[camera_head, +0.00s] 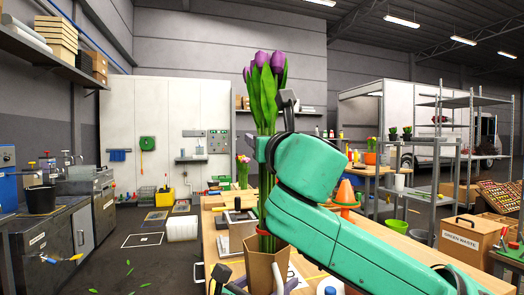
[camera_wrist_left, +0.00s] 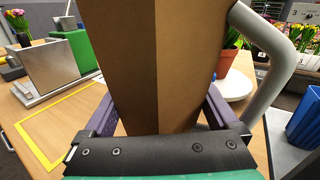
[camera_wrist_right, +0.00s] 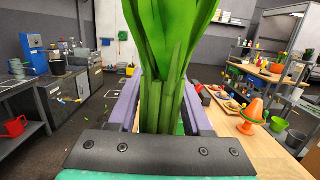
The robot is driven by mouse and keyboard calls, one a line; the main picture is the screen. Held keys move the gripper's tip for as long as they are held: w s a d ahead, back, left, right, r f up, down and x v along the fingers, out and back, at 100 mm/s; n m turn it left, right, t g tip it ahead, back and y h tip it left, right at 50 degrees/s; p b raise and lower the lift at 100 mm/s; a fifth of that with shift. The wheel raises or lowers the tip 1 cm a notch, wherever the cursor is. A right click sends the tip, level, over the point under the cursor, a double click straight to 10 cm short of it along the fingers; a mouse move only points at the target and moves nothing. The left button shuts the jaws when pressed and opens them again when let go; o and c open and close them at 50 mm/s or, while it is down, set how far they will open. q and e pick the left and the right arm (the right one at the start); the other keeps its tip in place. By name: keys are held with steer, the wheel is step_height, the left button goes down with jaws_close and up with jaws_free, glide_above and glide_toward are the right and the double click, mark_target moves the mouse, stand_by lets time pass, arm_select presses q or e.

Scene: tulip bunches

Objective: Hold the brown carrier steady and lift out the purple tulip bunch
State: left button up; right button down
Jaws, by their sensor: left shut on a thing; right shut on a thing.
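The purple tulip bunch (camera_head: 268,95) stands upright in the head view, with purple blooms above long green leaves and stems. The brown carrier (camera_head: 262,272) is below it, and the stems run down to its mouth; whether their ends are inside is unclear. My right gripper (camera_wrist_right: 160,95) is shut on the green stems, which fill the right wrist view; in the head view my own arm partly hides it. My left gripper (camera_wrist_left: 160,108) is shut on the carrier, whose brown cardboard wall (camera_wrist_left: 185,50) fills the middle of the left wrist view.
A grey curved tube (camera_wrist_left: 272,38) runs close beside the carrier in the left wrist view. A terracotta pot (camera_wrist_left: 227,62) stands behind it. An orange cone (camera_wrist_right: 253,109) stands on the wooden table (camera_wrist_right: 225,150). A green waste box (camera_head: 468,240) is at the right.

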arm_select(q)
steer(key=shift+f, duration=0.1)
arm_select(e)
step_height(320, 180, up, 9)
steer(key=shift+f, duration=0.1)
arm_select(q)
steer(key=o, duration=1.1)
steer(key=shift+c, duration=0.2)
steer(key=shift+s+a, duration=0.15)
steer(key=shift+a, duration=0.05)
steer(key=v, duration=1.1)
steer(key=shift+s+a, duration=0.15)
steer(key=shift+s, duration=0.05)
arm_select(e)
steer(key=shift+f, duration=0.1)
